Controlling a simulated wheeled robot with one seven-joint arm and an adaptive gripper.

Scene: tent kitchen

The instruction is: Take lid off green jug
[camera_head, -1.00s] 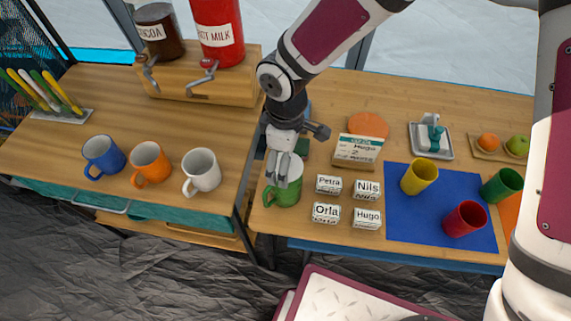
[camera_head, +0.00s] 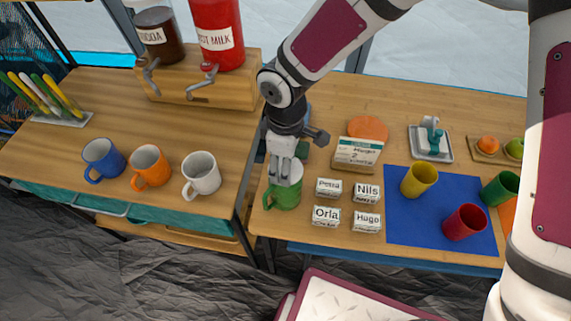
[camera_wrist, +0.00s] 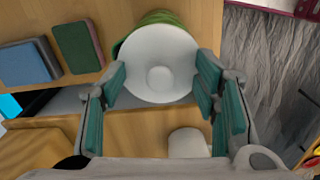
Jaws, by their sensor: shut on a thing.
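The green jug (camera_head: 285,196) stands on the right table near its left front corner, its handle to the left. Its round white lid (camera_wrist: 158,58) with a small central knob shows in the wrist view, with the jug's green rim (camera_wrist: 157,17) just behind it. My gripper (camera_head: 285,180) points down at the top of the jug, and in the wrist view my gripper (camera_wrist: 160,78) has its teal-padded fingers on opposite sides of the lid, shut on it. I cannot tell whether the lid still touches the jug.
Blue (camera_head: 103,159), orange (camera_head: 150,168) and white (camera_head: 204,171) mugs stand on the left table, across a gap. Name blocks (camera_head: 327,215) lie right of the jug. A sign box (camera_head: 357,153) stands behind them. A blue mat (camera_head: 410,225) with coloured cups lies further right.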

